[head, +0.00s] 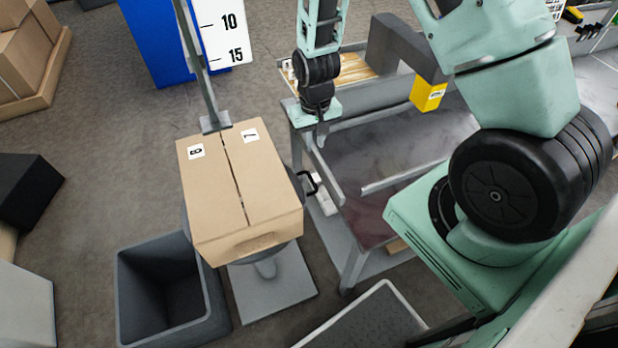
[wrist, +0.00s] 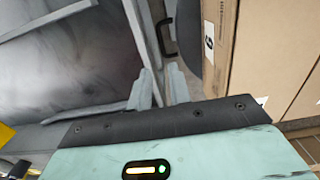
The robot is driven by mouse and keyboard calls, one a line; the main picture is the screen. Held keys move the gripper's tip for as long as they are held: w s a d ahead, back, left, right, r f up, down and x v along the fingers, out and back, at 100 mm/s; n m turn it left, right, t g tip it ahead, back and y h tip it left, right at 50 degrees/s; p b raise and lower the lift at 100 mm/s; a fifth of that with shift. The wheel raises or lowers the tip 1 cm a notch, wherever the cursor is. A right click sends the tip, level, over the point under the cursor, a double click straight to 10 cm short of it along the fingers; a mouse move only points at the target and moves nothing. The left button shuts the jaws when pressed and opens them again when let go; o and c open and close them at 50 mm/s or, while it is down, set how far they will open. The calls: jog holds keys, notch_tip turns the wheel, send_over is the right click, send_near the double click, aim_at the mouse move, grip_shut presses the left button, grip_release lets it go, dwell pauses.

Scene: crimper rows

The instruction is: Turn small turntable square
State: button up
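The small turntable (head: 296,228) is a round dark grey plate on a pedestal, mostly hidden under a cardboard box (head: 240,190). The box sits turned at a slant in the head view, with a lengthwise seam and two white number labels. A black loop handle (head: 311,183) sticks out at the turntable's right side. In the wrist view the handle (wrist: 166,38) lies just beyond my gripper (wrist: 162,75), beside the turntable's curved edge (wrist: 189,40). My two grey fingers are a little apart with nothing seen between them. The handle appears apart from the fingertips.
A grey metal bench (head: 350,262) with rails stands close on the right. An open grey bin (head: 165,295) stands at the lower left of the turntable. A thin grey post (head: 207,90) comes down at the box's far end.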

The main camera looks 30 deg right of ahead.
notch_tip(320, 180, down, 16)
dwell(0.5)
grip_shut()
